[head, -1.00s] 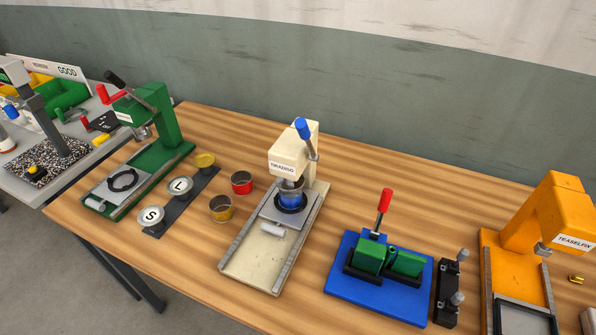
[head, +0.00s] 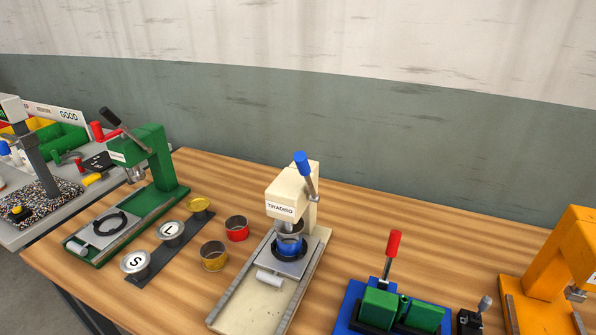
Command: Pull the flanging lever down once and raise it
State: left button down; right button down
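No lever is labelled as the flanging lever, so I cannot tell which one it is by name. The green press (head: 155,155) has a raised lever with a black grip (head: 110,117). A red-handled lever (head: 393,244) stands upright on the blue base (head: 349,304) with green blocks (head: 379,306). Neither of my grippers is in view.
A red tin (head: 237,228) and a yellow tin (head: 214,256) stand left of the cream press. Round pieces marked S (head: 135,262) and L (head: 170,231) lie on a dark strip. An orange press (head: 572,252) stands at the right. The wooden table (head: 390,210) is clear behind the presses.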

aim_at(300, 158)
jog(key=i+j+z, duration=0.1)
jog(key=j+z, duration=0.25)
jog(key=i+j+z, duration=0.1)
jog(key=j+z, duration=0.2)
